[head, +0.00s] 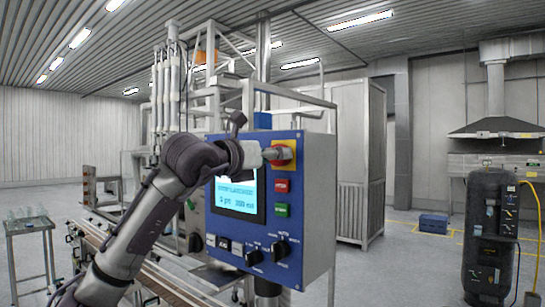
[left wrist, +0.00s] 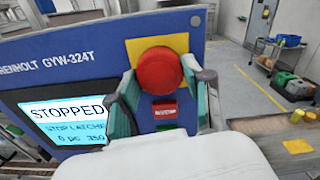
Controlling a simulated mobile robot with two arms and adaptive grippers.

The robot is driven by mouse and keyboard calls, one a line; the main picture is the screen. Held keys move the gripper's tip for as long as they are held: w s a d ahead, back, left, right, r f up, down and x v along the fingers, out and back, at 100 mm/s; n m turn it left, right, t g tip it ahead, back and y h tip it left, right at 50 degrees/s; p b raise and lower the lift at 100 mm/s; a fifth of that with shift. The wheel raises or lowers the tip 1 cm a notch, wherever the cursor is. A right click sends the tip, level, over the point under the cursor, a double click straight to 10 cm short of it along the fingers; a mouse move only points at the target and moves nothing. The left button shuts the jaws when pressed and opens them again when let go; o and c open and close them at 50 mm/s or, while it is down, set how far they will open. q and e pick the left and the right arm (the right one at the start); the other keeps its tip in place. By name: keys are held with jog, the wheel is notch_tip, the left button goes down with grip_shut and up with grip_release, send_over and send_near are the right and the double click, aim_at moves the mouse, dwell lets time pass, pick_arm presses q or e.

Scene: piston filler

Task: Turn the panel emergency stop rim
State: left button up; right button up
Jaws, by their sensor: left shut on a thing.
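The emergency stop is a round red button (left wrist: 160,70) on a yellow plate (left wrist: 200,43) at the top of the blue control panel (head: 318,190). In the head view, the yellow plate (head: 290,146) shows at the panel's upper right, and my gripper partly covers the button. My left gripper (head: 268,154) reaches the button from the left. In the left wrist view, the fingers of my left gripper (left wrist: 160,90) stand on either side of the red button, shut on its rim. My right gripper is in neither view.
The panel screen (left wrist: 66,118) reads "STOPPED". A small red button (head: 282,186), a green button (head: 282,210) and black knobs (head: 281,249) sit below the stop. A glassware table (head: 30,225) stands at left; open floor lies right of the panel.

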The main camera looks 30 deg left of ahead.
pick_arm(q)
jog(key=shift+r+m, duration=0.1)
jog(key=shift+m, duration=3.8)
jog(key=o, duration=1.2)
jog(key=shift+c, duration=0.2)
jog(key=shift+s, duration=0.1)
jog(key=s+a, duration=0.1)
jog(key=s, duration=1)
jog(key=shift+s, duration=0.4)
